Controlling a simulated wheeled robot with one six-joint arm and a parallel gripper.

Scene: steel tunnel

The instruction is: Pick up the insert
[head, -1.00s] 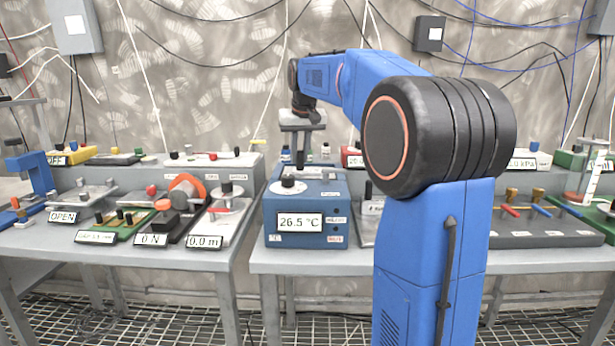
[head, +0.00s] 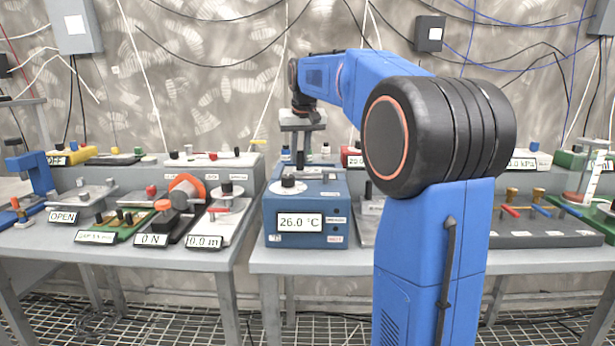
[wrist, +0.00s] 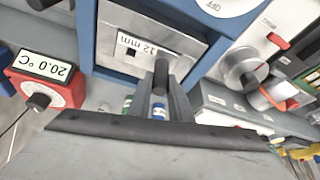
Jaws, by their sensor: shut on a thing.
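The insert (wrist: 125,45) is a silver block with a "12 mm" label, seen in the wrist view in the top of the blue temperature block (head: 306,222). A dark upright post stands at its near edge. My gripper (wrist: 161,88) has its two grey fingers closed on this post. In the head view my gripper (head: 301,160) points down over the back part of the blue block, whose display reads 26.0 °C. The insert itself is hard to make out in the head view. I cannot tell whether it is lifted at all.
A red unit reading 20.0 °C (wrist: 45,78) stands beside the block in the wrist view. Small bottles (head: 286,154) stand on the shelf behind. A device with a black knob and a 0.0 m display (head: 226,205) is on the left table, across a gap.

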